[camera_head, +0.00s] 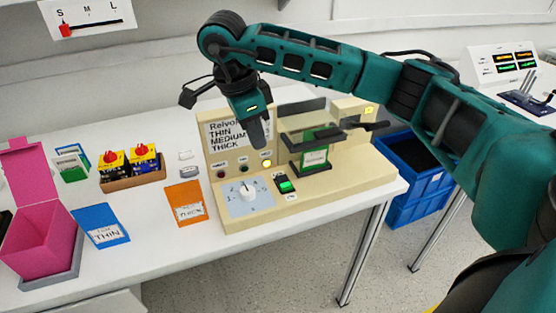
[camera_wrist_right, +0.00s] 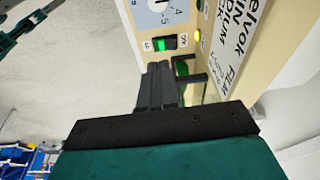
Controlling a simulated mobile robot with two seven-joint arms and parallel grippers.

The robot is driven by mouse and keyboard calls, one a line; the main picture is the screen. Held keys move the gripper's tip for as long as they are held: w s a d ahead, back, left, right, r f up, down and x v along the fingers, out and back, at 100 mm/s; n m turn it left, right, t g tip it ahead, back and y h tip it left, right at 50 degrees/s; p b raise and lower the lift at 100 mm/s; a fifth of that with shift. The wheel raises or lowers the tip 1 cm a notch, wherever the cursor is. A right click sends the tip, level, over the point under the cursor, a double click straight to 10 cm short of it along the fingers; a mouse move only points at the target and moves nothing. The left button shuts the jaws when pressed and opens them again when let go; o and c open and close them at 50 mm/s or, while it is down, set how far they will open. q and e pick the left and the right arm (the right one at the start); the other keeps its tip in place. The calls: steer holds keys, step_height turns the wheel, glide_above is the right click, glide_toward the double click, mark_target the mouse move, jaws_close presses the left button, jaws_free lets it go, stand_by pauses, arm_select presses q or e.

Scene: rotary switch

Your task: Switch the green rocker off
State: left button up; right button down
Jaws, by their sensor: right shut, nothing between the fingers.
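The green rocker (camera_head: 285,185) is a small lit green switch in a black frame on the beige machine (camera_head: 350,187), to the right of the white dial (camera_head: 248,192). It also shows in the right wrist view (camera_wrist_right: 164,43), just beyond the fingertips. Small labels sit at both ends of the switch; which side is pressed I cannot tell. My right gripper (camera_head: 257,141) points down above the machine, up and to the left of the rocker in the head view. Its fingers (camera_wrist_right: 158,68) are shut and empty, seemingly apart from the rocker. My left gripper is not in view.
A yellow lamp (camera_head: 267,163) glows behind the rocker. A press-like part with a green card (camera_head: 315,157) stands to its right. An orange card (camera_head: 186,203), a blue card (camera_head: 101,226) and a pink box (camera_head: 42,228) lie left. Blue crates (camera_head: 415,208) stand beyond the table's right end.

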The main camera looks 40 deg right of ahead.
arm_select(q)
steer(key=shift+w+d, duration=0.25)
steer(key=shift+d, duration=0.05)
arm_select(e)
steer(key=shift+w+d+r+h, duration=0.2)
steer(key=shift+d+r, duration=0.15)
steer(key=shift+d, duration=0.25)
steer(key=shift+w+d+r+h, duration=0.2)
steer(key=shift+d+r, duration=0.15)
steer(key=shift+d, duration=0.2)
steer(key=shift+f, duration=0.1)
steer(key=b, duration=0.2)
glide_toward(280, 177)
steer(key=x, duration=0.5)
steer(key=shift+s+d, duration=0.1)
steer(key=shift+s, duration=0.15)
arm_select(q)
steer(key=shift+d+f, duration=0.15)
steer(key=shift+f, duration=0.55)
arm_select(e)
steer(key=shift+w+f, duration=0.1)
steer(key=shift+f, duration=0.65)
steer(key=shift+d, duration=0.1)
